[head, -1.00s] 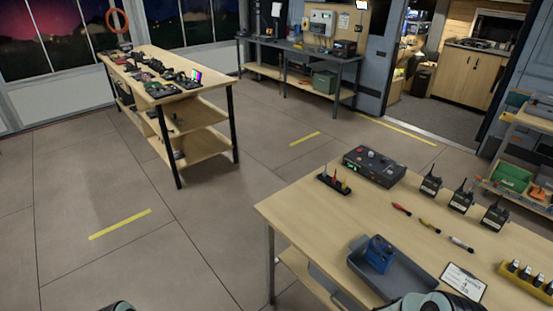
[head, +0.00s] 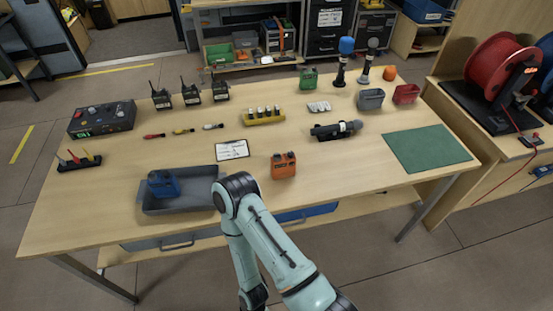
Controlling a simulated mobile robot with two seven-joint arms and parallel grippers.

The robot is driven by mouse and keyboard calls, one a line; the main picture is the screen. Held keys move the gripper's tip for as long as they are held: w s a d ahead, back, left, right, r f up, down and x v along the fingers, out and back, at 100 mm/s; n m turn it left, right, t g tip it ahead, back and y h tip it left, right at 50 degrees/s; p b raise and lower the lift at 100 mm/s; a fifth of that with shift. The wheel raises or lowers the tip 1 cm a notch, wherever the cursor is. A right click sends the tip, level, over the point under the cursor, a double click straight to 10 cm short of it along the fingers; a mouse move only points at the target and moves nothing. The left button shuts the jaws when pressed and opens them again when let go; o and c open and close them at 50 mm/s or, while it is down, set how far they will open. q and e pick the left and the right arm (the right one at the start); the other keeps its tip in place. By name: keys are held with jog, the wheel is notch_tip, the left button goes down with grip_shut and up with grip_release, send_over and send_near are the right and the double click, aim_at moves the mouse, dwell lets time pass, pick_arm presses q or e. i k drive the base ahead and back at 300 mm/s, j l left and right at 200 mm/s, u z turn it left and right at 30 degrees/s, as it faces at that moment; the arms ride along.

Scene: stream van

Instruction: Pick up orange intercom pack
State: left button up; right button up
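The orange intercom pack (head: 283,166) stands upright on the wooden table (head: 330,178), near its front edge and right of the grey tray. A blue pack (head: 164,184) of similar shape sits in the grey tray (head: 190,206). One of my arms, pale green with dark joints, rises from the bottom of the head view. Its bent joint is just left of the orange pack and covers the tray's right end. The arm and the pack look apart. Neither gripper shows in the head view.
A clipboard (head: 232,150) lies behind the orange pack, and a dark handheld device (head: 336,130) lies to its right. A green mat (head: 427,149) covers the table's right end. Radios, a control box (head: 102,119) and small cups stand farther back. Bare tabletop surrounds the pack's right side.

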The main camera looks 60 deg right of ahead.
aim_at(280, 168)
jog(key=k+l+z, duration=0.1)
jog(key=z, duration=2)
jog(key=i, duration=0.05)
